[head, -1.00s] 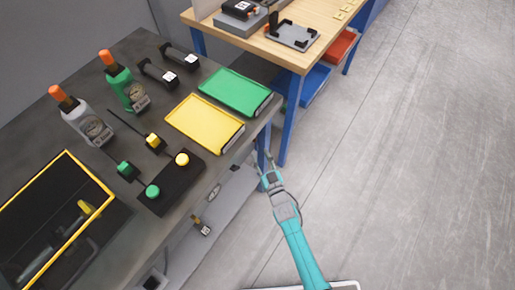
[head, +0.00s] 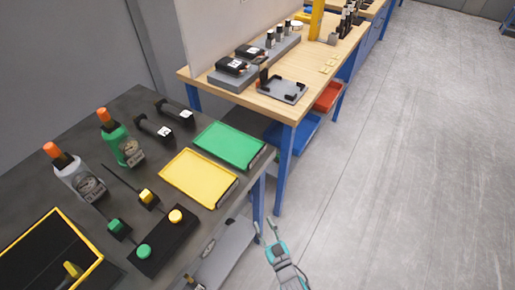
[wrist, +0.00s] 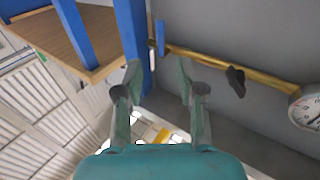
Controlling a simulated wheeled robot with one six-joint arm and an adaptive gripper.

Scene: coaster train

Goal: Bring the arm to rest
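My gripper (head: 265,230) is at the lower middle of the head view, over the floor beside the dark bench. Its two fingers stand apart with nothing between them. In the wrist view my gripper (wrist: 158,80) also shows open and empty, with a blue post and a grey wall beyond it. Most of my arm is below the edge of the head view.
The dark bench (head: 95,135) at left holds a green tray (head: 228,145), a yellow tray (head: 198,177), bottles and a button box (head: 162,240). A wooden table (head: 270,105) on blue legs stands behind. The floor (head: 410,180) at right is clear.

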